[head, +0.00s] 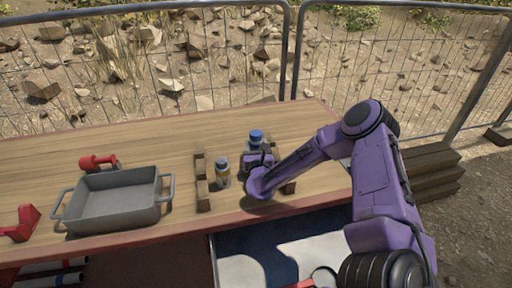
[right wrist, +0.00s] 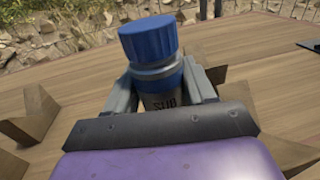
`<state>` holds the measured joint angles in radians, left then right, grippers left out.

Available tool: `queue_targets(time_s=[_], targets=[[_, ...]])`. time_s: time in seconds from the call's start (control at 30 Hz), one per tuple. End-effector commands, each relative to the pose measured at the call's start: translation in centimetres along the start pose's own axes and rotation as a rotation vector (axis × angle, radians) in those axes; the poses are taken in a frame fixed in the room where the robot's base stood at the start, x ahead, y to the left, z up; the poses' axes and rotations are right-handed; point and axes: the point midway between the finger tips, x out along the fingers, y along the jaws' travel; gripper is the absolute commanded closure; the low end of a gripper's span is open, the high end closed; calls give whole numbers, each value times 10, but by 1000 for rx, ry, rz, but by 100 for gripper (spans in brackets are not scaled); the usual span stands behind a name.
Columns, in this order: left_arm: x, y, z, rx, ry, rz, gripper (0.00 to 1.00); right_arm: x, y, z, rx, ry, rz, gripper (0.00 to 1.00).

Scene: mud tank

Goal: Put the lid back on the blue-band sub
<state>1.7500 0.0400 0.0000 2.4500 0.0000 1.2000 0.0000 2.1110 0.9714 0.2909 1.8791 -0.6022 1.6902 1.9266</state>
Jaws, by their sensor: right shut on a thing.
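The blue-band sub (right wrist: 160,98) is a small bottle with a blue band and the letters SUB, partly hidden by my gripper. A ribbed blue lid (right wrist: 148,38) sits on top of it, above a grey collar; it also shows in the head view (head: 256,136). I cannot tell whether the lid is screwed down. My right gripper (head: 258,160) is shut on the blue-band sub, with one finger on each side of the bottle below the lid. It also shows in the right wrist view (right wrist: 165,97). My left gripper is not in view.
A yellow-band bottle (head: 222,172) stands left of my gripper, beside notched wooden blocks (head: 202,182). A grey handled tray (head: 115,205) is at the left. Red tools (head: 98,162) lie near it. The tabletop (head: 150,145) behind is clear, with a wire fence (head: 180,60) beyond.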

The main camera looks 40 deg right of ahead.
Motion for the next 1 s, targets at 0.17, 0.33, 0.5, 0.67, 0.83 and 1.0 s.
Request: queue_targets(time_s=[0.17,0.33,0.5,0.67,0.83,1.0], targets=[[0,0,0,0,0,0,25,0,1,-1,2,-3,1,100],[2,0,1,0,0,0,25,0,1,-3,3,-3,0,100],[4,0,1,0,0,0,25,0,0,-5,2,-1,0,35],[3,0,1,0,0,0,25,0,0,-5,1,-1,0,35],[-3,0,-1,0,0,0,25,-1,0,1,1,-1,0,35],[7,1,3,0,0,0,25,-33,1,-4,3,1,2,35]])
